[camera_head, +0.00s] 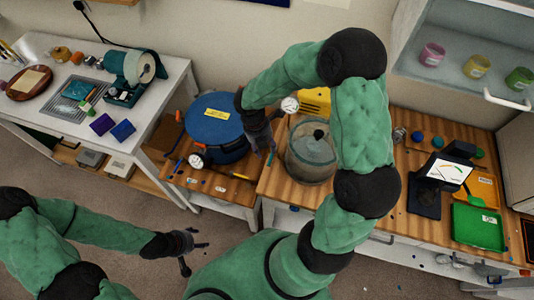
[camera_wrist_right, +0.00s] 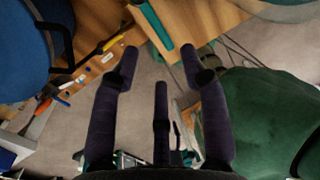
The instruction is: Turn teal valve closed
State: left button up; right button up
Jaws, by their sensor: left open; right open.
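A teal bar-shaped handle (camera_wrist_right: 154,25), which looks like the valve's lever, shows at the top of the right wrist view beside the wooden bench edge. My right gripper (camera_head: 267,142) is open and empty between the blue pot (camera_head: 205,130) and the clear chamber (camera_head: 308,160). In the right wrist view its spread fingers (camera_wrist_right: 161,65) point toward the handle, with a gap between. My left gripper (camera_head: 191,251) is open and empty, low over the floor at left.
Gauges stand by the chamber (camera_head: 289,104) and the blue pot (camera_head: 196,160). A yellow machine (camera_head: 315,101) is behind the chamber. A white table (camera_head: 60,125) with tools is at left. A green tray (camera_head: 477,228) and a dark meter stand are on the right bench.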

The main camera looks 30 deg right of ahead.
jog(key=r, duration=0.5)
jog(key=shift+w+a+r, duration=0.35)
jog(key=shift+w+a, duration=0.05)
